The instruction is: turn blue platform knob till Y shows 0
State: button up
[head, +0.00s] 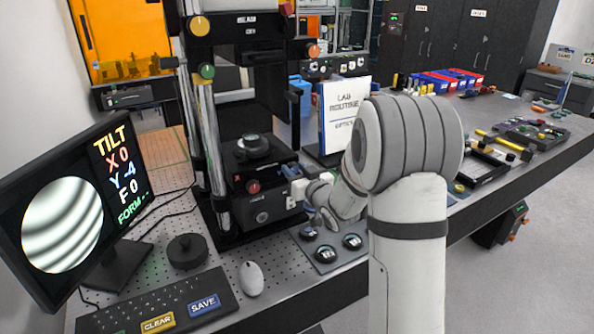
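The monitor (62,222) at the left shows TILT with X 0, Y -4, F 0 and "FORM --", beside a round image of slightly curved dark and light fringes. The interferometer's black platform (262,160) stands at the centre and carries a dark round part (252,147). A red knob (253,187) is on the platform's front. A small patch of blue, apparently the blue platform knob (291,171), shows at the platform's right side. My gripper (291,190) is close beside it, coming from the right. The fingertips are too small to tell whether they touch or grip the knob.
A "LAB ROUTINE" sign (343,112) stands behind my arm. Several shiny round pieces lie on a dark mat (310,240) below my wrist. A mouse (251,278), a black round part (187,251) and CLEAR and SAVE keys (204,304) are at the front left.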

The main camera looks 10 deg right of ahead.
jog(key=c, duration=0.6)
jog(key=shift+m, duration=0.3)
jog(key=m+b, duration=0.2)
jog(key=m, duration=0.1)
jog(key=shift+f, duration=0.1)
jog(key=m, duration=0.5)
jog(key=shift+d+m, duration=0.1)
jog(key=shift+m, duration=0.2)
jog(key=o, duration=1)
jog(key=shift+s, duration=0.1)
